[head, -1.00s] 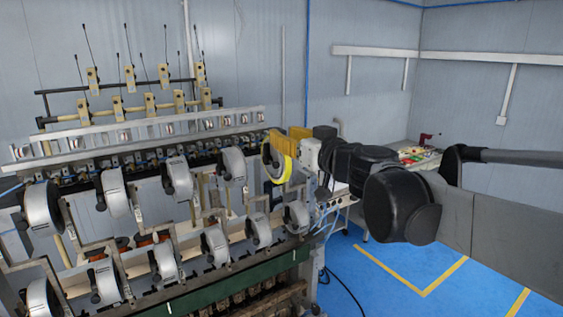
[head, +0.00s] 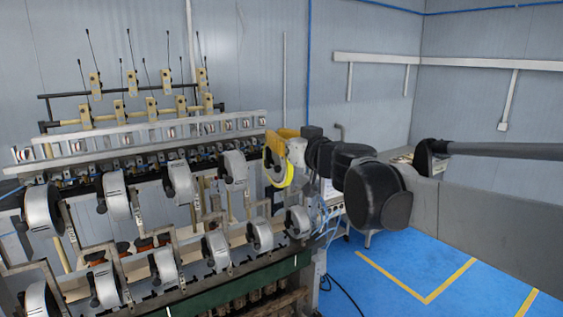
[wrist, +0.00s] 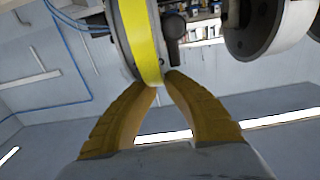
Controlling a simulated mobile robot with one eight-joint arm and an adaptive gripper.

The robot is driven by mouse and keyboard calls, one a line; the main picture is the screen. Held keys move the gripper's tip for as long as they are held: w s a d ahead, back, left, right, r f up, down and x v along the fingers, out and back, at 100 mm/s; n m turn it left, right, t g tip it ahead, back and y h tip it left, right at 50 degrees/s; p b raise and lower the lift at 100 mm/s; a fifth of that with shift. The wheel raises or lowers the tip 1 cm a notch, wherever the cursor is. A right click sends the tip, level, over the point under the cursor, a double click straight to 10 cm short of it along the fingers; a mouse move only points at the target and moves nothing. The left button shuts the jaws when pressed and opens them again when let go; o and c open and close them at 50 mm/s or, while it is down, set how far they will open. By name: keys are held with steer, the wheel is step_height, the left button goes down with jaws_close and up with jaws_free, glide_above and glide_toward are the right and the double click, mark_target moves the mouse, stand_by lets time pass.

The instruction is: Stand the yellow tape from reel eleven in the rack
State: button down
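The yellow tape (head: 289,176) is a ring on a grey reel at the right end of the winder's upper row. In the wrist view the yellow tape (wrist: 140,38) hangs straight above my fingers, its lower rim at the fingertips. My gripper (wrist: 162,80) has its tan fingers drawn close together, tips seemingly pinching that rim. In the head view my gripper (head: 272,148) comes from the right, beside the top of the reel. The tape still appears to be at its holder. No rack can be made out clearly.
A row of grey reels (head: 234,168) continues left of the tape, with a second row (head: 297,221) below. A dark reel (wrist: 248,28) is close at right in the wrist view. The blue floor (head: 420,262) at right is clear.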

steer(key=shift+s+a, duration=0.25)
steer(key=shift+a, duration=0.1)
stand_by(0.7)
steer(key=c, duration=1.8)
jaws_free()
steer(key=shift+f, duration=0.15)
steer(key=shift+c, duration=0.3)
steer(key=shift+d, duration=0.1)
jaws_close()
steer(key=shift+s+r, duration=0.1)
steer(key=shift+r, duration=0.1)
